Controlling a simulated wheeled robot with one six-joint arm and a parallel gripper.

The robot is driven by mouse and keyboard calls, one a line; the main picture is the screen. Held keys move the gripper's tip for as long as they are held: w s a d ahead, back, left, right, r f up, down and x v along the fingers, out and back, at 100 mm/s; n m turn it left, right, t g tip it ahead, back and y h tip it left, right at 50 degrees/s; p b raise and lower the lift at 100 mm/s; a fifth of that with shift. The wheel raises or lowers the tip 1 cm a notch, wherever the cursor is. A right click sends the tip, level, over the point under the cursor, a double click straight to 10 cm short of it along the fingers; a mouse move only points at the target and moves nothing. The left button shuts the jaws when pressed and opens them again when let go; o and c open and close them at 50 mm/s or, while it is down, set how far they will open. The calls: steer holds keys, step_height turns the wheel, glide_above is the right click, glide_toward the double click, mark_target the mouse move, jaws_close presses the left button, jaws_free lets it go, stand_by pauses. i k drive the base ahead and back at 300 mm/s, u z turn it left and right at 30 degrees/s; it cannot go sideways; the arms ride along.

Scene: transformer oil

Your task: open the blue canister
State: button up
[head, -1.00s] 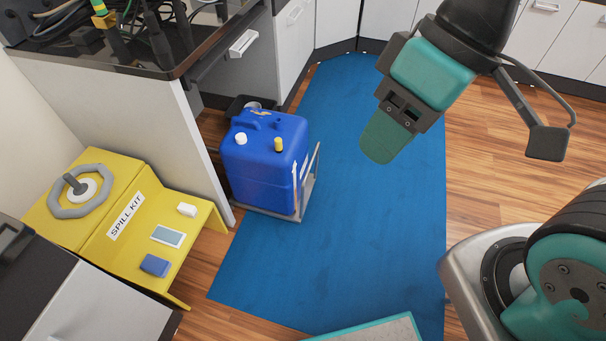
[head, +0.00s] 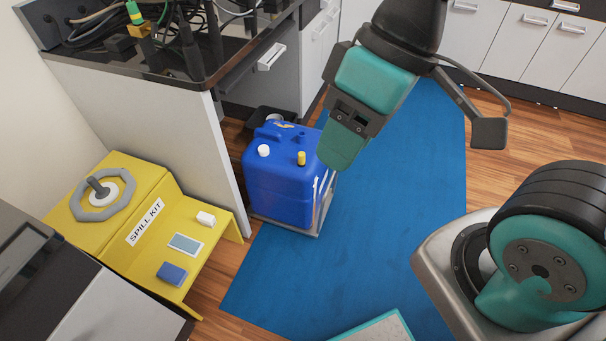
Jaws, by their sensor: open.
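The blue canister (head: 279,192) stands upright on a low grey trolley (head: 292,230) at the mat's left edge, beside the white cabinet's end panel. Its top carries a white cap (head: 264,151) at the left and a yellow cap (head: 301,158) at the right. Both caps are seated on it. My gripper (head: 342,150) is open and empty, pointing down. In the picture it lies just right of the yellow cap and overlaps the canister's right top edge. I cannot tell its height above the canister, and its far finger is hidden.
A yellow spill kit bench (head: 170,262) with a grey handwheel (head: 102,195) stands at the left. The blue mat (head: 375,220) is clear to the right. A teal-edged panel (head: 378,328) shows at the bottom.

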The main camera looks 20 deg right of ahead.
mark_target(283, 192)
steer(key=u, duration=0.2)
steer(key=i, duration=1)
steer(key=z, duration=0.5)
